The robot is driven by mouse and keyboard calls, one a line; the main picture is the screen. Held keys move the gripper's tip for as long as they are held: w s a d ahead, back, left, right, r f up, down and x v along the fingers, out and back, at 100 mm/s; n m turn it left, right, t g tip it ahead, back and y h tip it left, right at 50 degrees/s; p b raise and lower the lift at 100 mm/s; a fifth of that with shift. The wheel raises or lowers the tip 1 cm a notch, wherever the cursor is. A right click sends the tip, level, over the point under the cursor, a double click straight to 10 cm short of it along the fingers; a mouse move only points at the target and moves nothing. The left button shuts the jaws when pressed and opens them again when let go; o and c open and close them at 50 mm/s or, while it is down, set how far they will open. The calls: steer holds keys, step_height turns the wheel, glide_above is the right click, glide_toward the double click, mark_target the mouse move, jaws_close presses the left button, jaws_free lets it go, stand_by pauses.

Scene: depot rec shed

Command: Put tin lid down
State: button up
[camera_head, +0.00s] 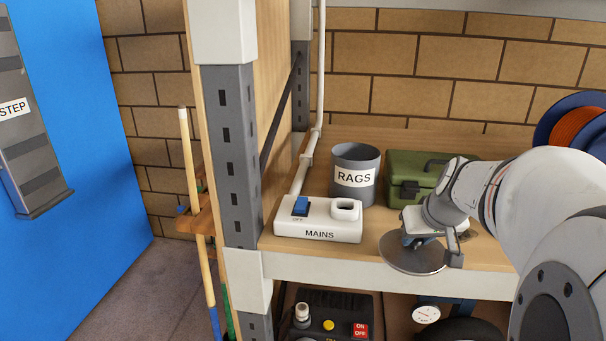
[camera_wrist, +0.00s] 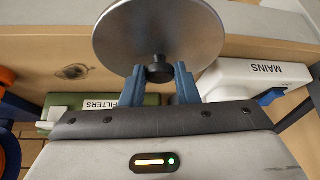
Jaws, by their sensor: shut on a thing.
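The tin lid (camera_head: 405,262) is a round grey metal disc with a dark knob. My gripper (camera_head: 425,236) is shut on the knob and holds the lid roughly flat by the shelf's front edge. I cannot tell whether the lid touches the shelf. In the wrist view the lid (camera_wrist: 150,30) fills the upper middle, and the blue fingertips of my gripper (camera_wrist: 159,76) close on the knob from both sides. The grey RAGS tin (camera_head: 354,190) stands upright on the wooden shelf, behind and left of the lid.
The white MAINS box (camera_head: 318,232) with a blue switch is left of the lid. A green metal box (camera_head: 404,165) stands behind it. The shelf (camera_head: 275,262) has some bare wood between these. A grey post (camera_head: 231,150) borders the left. An orange cable reel (camera_head: 578,122) is far right.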

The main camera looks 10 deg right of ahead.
steer(key=w, duration=0.3)
steer(key=w+p, duration=0.1)
steer(key=w, duration=0.6)
steer(key=shift+w+d+p, duration=0.2)
steer(key=shift+d+p, duration=0.1)
steer(key=shift+d, duration=0.1)
steer(key=shift+s+f, duration=0.1)
steer(key=shift+f, duration=1.65)
steer(key=shift+f+b, duration=0.2)
steer(key=shift+b, duration=0.1)
steer(key=o, duration=1)
steer(key=shift+r, duration=0.15)
